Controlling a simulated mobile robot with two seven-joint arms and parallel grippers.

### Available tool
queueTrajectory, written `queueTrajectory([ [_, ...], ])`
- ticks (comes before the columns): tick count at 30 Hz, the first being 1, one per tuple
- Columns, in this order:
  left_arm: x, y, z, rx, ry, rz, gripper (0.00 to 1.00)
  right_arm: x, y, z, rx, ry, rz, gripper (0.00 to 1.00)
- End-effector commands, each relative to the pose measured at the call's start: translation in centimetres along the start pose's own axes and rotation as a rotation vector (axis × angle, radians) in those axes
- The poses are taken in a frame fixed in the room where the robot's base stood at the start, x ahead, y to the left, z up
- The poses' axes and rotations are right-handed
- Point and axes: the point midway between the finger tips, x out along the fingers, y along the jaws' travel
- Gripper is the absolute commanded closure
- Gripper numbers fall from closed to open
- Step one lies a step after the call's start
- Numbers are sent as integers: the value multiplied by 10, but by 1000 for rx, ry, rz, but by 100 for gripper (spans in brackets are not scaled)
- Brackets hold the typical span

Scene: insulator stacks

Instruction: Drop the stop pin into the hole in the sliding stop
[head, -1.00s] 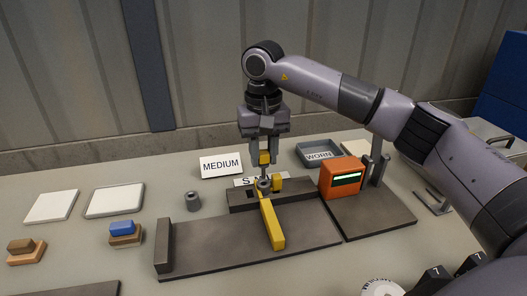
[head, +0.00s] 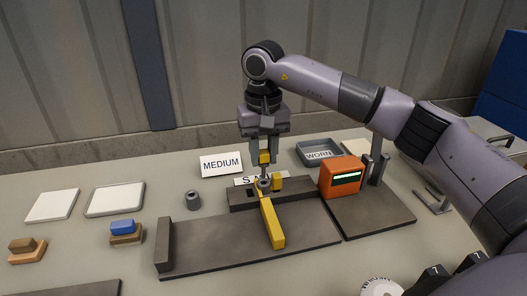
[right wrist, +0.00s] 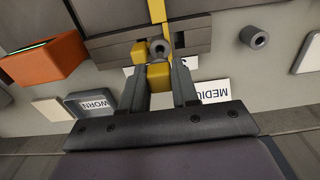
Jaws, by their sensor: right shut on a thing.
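The stop pin (head: 264,158) has a yellow block-shaped head and a thin grey shank. My right gripper (head: 263,152) is shut on its head and holds it upright over the sliding stop. In the right wrist view the yellow head (right wrist: 158,77) sits between the two fingers. The sliding stop (head: 272,225) is a yellow bar lying across the dark rail, with a grey round collar (head: 264,186) near its far end. The shank's lower end is at the collar; I cannot tell whether it is in the hole. My left gripper is not in view.
An orange gauge (head: 341,177) with a green display stands right of the rail. A grey loose bushing (head: 193,201) stands left of it. The MEDIUM card (head: 221,164) and a WORN tray (head: 318,153) are behind. The dark base plate (head: 205,243) has an upright end block at left.

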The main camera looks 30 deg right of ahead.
Motion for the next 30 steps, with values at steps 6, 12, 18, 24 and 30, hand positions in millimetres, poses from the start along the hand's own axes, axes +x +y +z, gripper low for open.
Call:
queueTrajectory([
  [6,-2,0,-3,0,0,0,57,0,0,0,0,0,0,100],
  [12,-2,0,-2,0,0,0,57,0,0,0,0,0,0,100],
  [18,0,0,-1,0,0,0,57,3,0,0,0,0,0,100],
  [24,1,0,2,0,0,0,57,8,0,0,0,0,0,100],
  [30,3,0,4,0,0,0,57,13,0,0,0,0,0,100],
])
